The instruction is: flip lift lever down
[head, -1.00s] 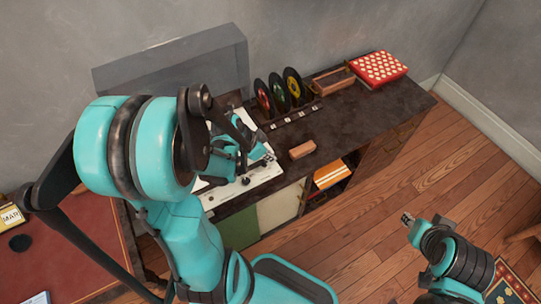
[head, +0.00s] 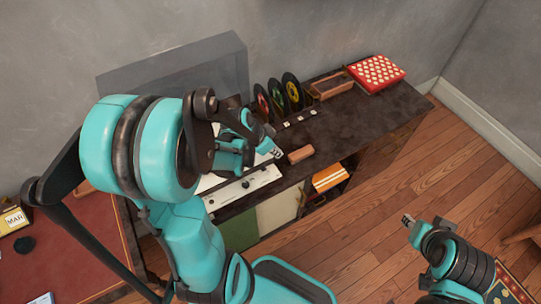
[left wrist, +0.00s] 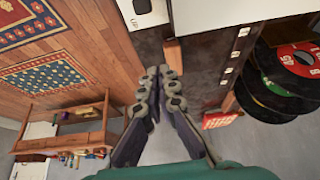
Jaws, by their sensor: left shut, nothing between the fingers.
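The white record player (head: 245,190) stands on the dark cabinet, partly hidden behind my left arm. Its grey lid is raised at the back. A small grey part (left wrist: 142,6), possibly the lift lever, shows beyond the fingertips. I cannot tell its position or any contact. My right gripper (head: 406,219) is low at the right, over the floor.
Several records (head: 276,96) stand in a rack behind the gripper. A small brown block (head: 300,154) lies just right of it on the cabinet top (head: 350,125). A brown tray (head: 331,84) and a red patterned box (head: 377,73) are farther right. The cabinet top between is clear.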

